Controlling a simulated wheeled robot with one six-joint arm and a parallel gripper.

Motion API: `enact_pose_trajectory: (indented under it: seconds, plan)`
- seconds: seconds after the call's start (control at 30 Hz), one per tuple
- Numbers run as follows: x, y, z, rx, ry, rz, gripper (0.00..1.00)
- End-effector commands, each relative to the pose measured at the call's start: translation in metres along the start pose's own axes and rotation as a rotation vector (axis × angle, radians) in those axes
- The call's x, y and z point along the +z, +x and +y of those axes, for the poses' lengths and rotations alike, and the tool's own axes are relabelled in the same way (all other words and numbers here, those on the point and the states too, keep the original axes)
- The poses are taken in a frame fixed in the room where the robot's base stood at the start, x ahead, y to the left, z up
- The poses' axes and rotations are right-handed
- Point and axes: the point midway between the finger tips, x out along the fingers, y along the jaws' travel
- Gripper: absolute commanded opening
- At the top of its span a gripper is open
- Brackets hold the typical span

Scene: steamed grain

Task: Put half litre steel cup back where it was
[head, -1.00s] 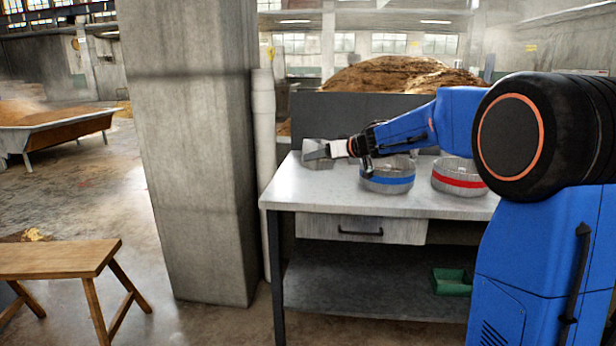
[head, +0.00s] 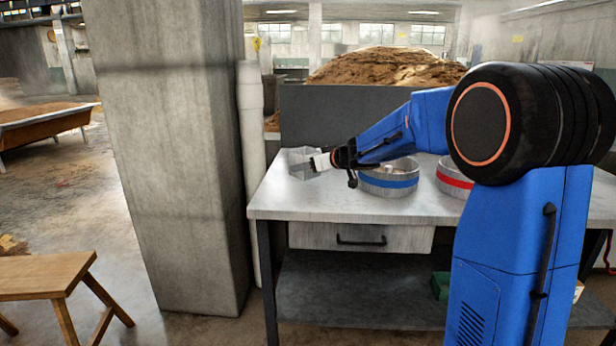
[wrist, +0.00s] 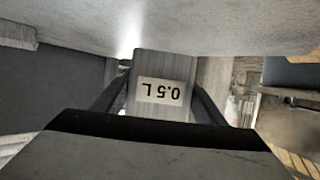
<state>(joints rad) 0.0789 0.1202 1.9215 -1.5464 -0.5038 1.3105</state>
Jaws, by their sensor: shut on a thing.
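The half litre steel cup (head: 297,155) is a small grey metal cup at the far left end of the table top in the head view. My gripper (head: 309,166) reaches it from the right and is shut on it. In the wrist view the cup (wrist: 165,66) sits between the two dark fingers, and its "0.5 L" label appears upside down. The gripper hides part of the cup. I cannot tell whether its base touches the table.
The table top (head: 330,205) bears a blue-banded steel container (head: 388,182) right of my gripper and a red-banded one (head: 452,182), partly behind my arm. A concrete pillar (head: 165,150) stands left of the table. A wooden bench (head: 45,272) is at lower left. The table's front left is clear.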

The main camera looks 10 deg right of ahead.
Motion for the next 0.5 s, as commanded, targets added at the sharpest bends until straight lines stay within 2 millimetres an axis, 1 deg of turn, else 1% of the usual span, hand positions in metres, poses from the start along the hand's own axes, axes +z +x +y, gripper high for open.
enact_pose_trajectory:
  seconds: [0.1,0.23,0.33,0.5]
  plan:
    - [0.017,0.006,0.000,0.000,0.003,-0.003,0.02]
    - [0.030,0.012,0.000,0.000,0.001,-0.001,0.02]
    - [0.035,0.014,0.000,0.000,0.000,-0.001,0.02]
    - [0.035,0.014,0.000,0.000,0.000,0.000,0.02]
